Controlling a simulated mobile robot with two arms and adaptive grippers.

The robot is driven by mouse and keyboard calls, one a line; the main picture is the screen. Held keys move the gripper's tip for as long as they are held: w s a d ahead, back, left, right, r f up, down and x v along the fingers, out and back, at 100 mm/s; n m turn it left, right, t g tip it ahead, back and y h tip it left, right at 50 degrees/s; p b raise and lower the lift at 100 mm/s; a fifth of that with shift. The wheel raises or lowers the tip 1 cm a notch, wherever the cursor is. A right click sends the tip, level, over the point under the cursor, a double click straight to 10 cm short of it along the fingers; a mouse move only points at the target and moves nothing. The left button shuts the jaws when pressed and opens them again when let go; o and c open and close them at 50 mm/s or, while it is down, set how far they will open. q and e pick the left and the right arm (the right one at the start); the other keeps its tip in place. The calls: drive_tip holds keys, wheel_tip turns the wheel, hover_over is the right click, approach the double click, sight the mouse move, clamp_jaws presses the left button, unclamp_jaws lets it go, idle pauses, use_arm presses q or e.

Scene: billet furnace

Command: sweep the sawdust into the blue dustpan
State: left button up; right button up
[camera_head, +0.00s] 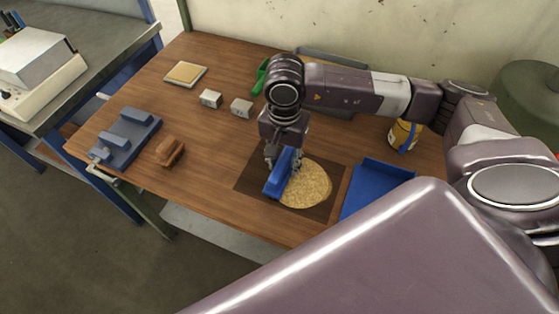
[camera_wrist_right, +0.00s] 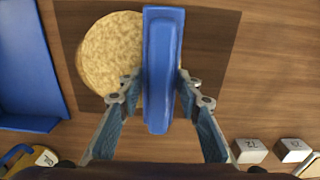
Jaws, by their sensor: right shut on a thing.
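A round, flat heap of yellow sawdust (camera_head: 306,184) lies on a dark patch of the wooden table in the head view. The blue dustpan (camera_head: 375,186) lies to the right of the patch, partly hidden by my own body. My right gripper (camera_head: 284,165) is shut on a blue brush-like block (camera_head: 277,178) just left of the sawdust. In the right wrist view the blue block (camera_wrist_right: 161,70) sits between the fingers, its edge against or over the sawdust (camera_wrist_right: 108,55). The dustpan (camera_wrist_right: 28,65) is at the left there. My left gripper is not in view.
Two small grey blocks (camera_head: 210,98) and a cream square pad (camera_head: 185,73) lie farther back. A brown object (camera_head: 170,151) and a blue-grey fixture (camera_head: 126,137) are at the left. A yellow jar (camera_head: 403,135) stands behind the dustpan, and a grey tray is behind my arm.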

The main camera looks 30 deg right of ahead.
drive_tip(key=shift+s+d, duration=0.75)
drive_tip(key=shift+s, duration=0.15)
drive_tip(key=shift+s+d+f+b, duration=0.1)
drive_tip(key=shift+s+d+b, duration=0.4)
drive_tip(key=shift+s+d, duration=0.25)
drive_tip(key=shift+s+d+f+b, duration=0.1)
drive_tip(key=shift+s+d+b, duration=0.4)
drive_tip(key=shift+s, duration=0.35)
drive_tip(key=shift+s+d+r+b, duration=0.1)
drive_tip(key=shift+s+d+b, duration=0.25)
drive_tip(key=shift+s+d, duration=0.4)
drive_tip(key=shift+s+d+r+b, duration=0.1)
drive_tip(key=shift+s+d+b, duration=0.2)
drive_tip(key=shift+s+d, duration=0.45)
drive_tip(key=shift+s+d+f+b, duration=0.2)
drive_tip(key=shift+s+b, duration=0.2)
drive_tip(key=shift+s, duration=0.2)
drive_tip(key=shift+s+d, duration=0.4)
drive_tip(key=shift+s, duration=0.25)
drive_tip(key=shift+r, duration=0.1)
wheel_tip(320, 180, up, 6)
drive_tip(key=w+a+p, duration=0.1)
drive_tip(key=p, duration=0.1)
drive_tip(key=shift+w+p, duration=0.35)
drive_tip(key=shift+w, duration=0.05)
